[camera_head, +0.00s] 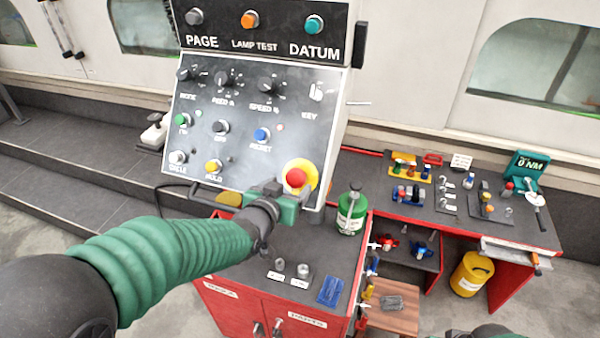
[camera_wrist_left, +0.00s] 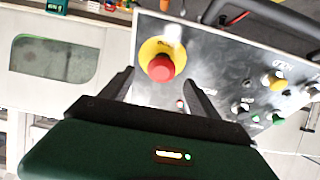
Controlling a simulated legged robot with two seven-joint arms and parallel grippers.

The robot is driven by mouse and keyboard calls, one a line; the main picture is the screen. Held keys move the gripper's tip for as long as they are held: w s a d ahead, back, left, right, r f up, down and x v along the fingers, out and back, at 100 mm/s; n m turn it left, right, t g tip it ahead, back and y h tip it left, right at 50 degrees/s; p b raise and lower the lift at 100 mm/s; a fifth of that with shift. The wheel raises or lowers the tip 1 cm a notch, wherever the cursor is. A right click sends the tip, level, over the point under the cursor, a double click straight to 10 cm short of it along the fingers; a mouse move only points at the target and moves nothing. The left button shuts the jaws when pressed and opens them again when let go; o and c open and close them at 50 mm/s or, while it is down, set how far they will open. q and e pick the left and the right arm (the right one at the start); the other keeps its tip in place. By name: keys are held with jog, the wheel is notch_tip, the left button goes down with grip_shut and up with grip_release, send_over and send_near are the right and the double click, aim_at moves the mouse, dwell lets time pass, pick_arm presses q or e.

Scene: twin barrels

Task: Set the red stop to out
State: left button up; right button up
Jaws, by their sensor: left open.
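The red stop (camera_head: 296,178) is a round red mushroom button on a yellow disc at the lower right of the control panel (camera_head: 245,140). In the left wrist view the red stop (camera_wrist_left: 161,68) shows ahead, between the lines of the two fingers. My left gripper (camera_head: 275,200) is just below and left of the red stop in the head view. Its black fingers (camera_wrist_left: 160,85) are spread open with nothing between them in the wrist view. I cannot tell whether they touch the button. My right gripper is not clearly seen; only a dark part shows at the bottom edge of the head view.
Other knobs and buttons, such as the yellow HOLD button (camera_head: 213,166) and blue RESET button (camera_head: 262,134), sit on the same panel. A green canister (camera_head: 352,212) stands on the red cabinet right of the stop. A bench (camera_head: 385,212) with small tools is at the right.

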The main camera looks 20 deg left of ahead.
aim_at(295, 179)
pick_arm(q)
jog(key=p+x, duration=0.2)
jog(key=shift+w+a, duration=0.1)
jog(key=shift+w, duration=0.35)
jog(key=x, duration=0.4)
jog(key=shift+w+a+f+p, duration=0.1)
jog(key=shift+w+f+p, duration=0.1)
jog(key=shift+f+p, duration=0.1)
jog(key=shift+w+f, duration=0.15)
jog(key=shift+w, duration=0.05)
jog(key=shift+s+r, duration=0.25)
jog(key=shift+s, duration=0.2)
jog(key=shift+c, duration=1.1)
grip_shut()
pick_arm(e)
jog(key=s+r, duration=0.2)
jog(key=r, duration=0.1)
jog(key=shift+a+r, duration=0.15)
jog(key=shift+r, duration=0.1)
